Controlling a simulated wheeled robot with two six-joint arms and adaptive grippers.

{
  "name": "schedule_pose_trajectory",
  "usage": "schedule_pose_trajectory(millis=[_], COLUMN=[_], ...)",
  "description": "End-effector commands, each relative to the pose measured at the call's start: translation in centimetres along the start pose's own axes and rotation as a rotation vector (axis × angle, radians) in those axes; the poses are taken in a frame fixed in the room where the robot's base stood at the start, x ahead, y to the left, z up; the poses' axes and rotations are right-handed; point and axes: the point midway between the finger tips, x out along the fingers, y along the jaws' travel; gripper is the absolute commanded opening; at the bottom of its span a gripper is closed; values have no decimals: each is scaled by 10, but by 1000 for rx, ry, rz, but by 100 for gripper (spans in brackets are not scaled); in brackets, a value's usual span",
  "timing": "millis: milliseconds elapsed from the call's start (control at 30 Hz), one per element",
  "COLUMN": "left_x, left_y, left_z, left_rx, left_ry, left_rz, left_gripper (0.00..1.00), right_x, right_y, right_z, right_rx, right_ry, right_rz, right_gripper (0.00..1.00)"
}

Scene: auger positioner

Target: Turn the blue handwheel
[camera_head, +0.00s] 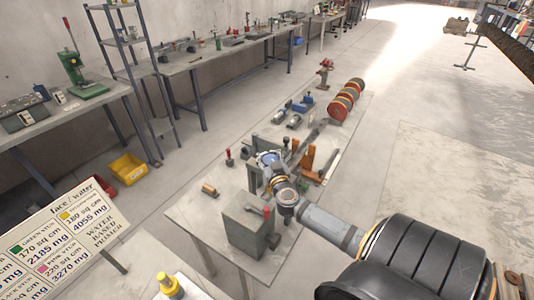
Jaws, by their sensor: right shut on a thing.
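The blue handwheel (268,157) is on the grey auger positioner in the middle of the workbench (196,213). My right arm comes in from the lower right, and its gripper (271,166) is at the handwheel, shut on it. The gripper covers part of the wheel, so the exact finger contact is hard to see. My left gripper is not in view.
A sign board (60,240) stands at lower left. Open floor (450,170) lies at right.

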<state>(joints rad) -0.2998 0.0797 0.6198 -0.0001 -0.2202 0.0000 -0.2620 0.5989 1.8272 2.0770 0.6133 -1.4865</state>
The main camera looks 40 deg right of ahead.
Motion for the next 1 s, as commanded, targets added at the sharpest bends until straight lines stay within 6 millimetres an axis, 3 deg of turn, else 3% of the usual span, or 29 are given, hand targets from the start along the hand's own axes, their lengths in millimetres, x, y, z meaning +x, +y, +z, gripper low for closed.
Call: schedule_pose_trajectory(millis=[333, 700, 1000], left_x=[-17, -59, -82], left_y=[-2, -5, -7], left_z=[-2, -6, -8], left_rx=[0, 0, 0], left_ry=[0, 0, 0], left_rz=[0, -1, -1], left_gripper=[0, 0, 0], right_x=[-3, -4, -7], right_y=[4, 11, 17], right_z=[4, 1, 3], right_rx=[5, 4, 1], right_ry=[-15, -16, -14], right_rz=[73, 296, 455], right_gripper=[4, 4, 5])
